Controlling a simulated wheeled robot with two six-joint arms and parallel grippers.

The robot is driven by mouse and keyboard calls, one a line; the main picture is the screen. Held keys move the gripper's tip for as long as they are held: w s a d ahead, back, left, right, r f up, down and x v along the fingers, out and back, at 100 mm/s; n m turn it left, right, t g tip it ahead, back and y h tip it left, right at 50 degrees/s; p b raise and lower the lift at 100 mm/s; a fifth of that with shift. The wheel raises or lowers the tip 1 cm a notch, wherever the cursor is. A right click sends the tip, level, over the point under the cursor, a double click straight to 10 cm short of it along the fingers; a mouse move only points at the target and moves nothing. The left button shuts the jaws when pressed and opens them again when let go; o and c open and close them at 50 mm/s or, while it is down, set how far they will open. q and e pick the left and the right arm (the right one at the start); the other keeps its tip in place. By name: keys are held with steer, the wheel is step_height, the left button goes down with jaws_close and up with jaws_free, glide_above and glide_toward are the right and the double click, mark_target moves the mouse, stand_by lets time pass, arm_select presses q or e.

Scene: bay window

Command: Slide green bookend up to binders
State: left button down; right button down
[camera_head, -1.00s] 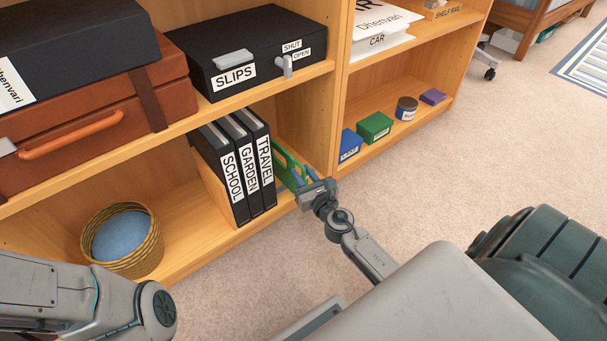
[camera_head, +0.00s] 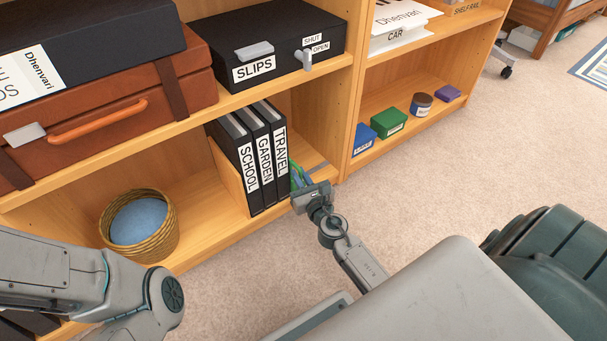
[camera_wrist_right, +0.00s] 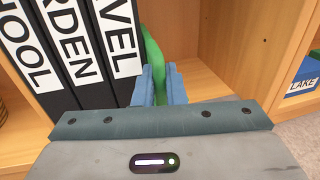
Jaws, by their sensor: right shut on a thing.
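The green bookend (camera_head: 295,171) stands on the lower shelf just right of the three black binders (camera_head: 264,160), labelled SCHOOL, GARDEN and TRAVEL. My right gripper (camera_head: 308,178) hides most of it in the head view. In the right wrist view the blue fingers of my right gripper (camera_wrist_right: 160,86) are shut on the green bookend (camera_wrist_right: 153,52). The bookend is close against the TRAVEL binder (camera_wrist_right: 118,40); I cannot tell whether they touch all along. The binders stand together, leaning slightly. My left gripper is out of view; only my left arm shows.
A wooden divider (camera_head: 229,176) stands left of the binders, with a wicker basket (camera_head: 150,245) further left. The shelf's upright panel (camera_head: 345,125) is to the right of the bookend, with some bare shelf between. The SLIPS box (camera_head: 265,55) sits on the shelf above.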

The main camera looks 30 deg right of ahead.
steer(key=shift+a, duration=0.2)
steer(key=c, duration=1.8)
jaws_free()
steer(key=shift+o, duration=0.8)
steer(key=shift+a, duration=0.1)
steer(key=shift+s, duration=0.15)
steer(key=s+a+b, duration=0.1)
steer(key=s, duration=0.9)
steer(key=shift+s, duration=0.3)
steer(key=shift+a, duration=0.1)
steer(key=shift+s, duration=0.1)
